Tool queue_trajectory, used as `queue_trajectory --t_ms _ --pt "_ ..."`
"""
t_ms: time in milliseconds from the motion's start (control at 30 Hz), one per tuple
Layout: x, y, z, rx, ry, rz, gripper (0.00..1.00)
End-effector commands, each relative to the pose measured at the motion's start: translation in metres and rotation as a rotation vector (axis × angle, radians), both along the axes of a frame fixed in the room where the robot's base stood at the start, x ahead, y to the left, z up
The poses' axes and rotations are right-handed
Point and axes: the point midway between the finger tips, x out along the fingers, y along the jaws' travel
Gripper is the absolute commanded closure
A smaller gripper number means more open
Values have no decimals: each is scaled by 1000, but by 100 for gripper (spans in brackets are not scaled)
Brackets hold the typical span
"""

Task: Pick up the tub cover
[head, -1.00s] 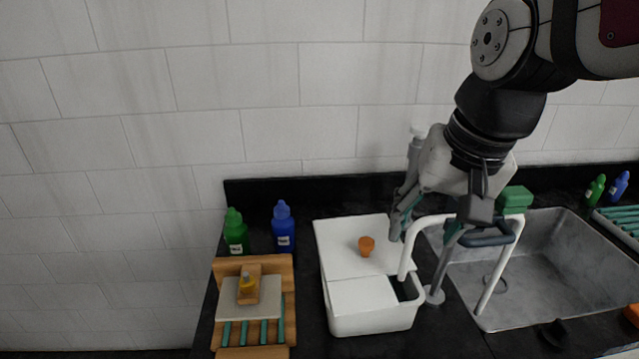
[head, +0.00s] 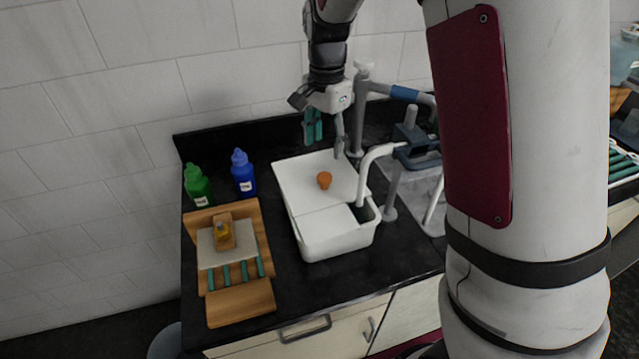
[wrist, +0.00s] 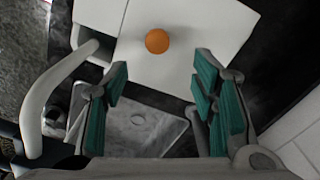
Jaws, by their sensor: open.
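The tub cover (head: 303,178) is a flat white panel with an orange knob (head: 324,180), lying on the rear part of the white tub (head: 335,243). In the wrist view the cover (wrist: 200,22) fills the upper middle, with the orange knob (wrist: 157,41) seen from above. My gripper (head: 327,143) is above the far edge of the cover, behind the knob, and touches neither. In the wrist view its teal-padded fingers (wrist: 161,75) are spread apart with nothing between them. The knob appears just beyond the fingertips, roughly centred between them.
A white tap (head: 372,165) curves over the tub's right side, with an opening below it. Green (head: 198,186) and blue (head: 243,174) bottles stand left of the tub. A wooden rack (head: 240,300) is at the front left. Dark counter (head: 285,265) between rack and tub is clear.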

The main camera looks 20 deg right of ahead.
Motion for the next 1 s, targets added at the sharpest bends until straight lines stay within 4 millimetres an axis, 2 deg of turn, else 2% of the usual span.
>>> queue_trajectory --t_ms 100,233,467,800,1000 --pt "-2 0 -24 0 4 -1 47" --pt "-1 0 -43 0 2 1 47" --pt "-2 1 -58 0 1 2 47" --pt "-6 3 -100 0 1 1 47" --pt "-5 3 -106 0 -1 2 47"
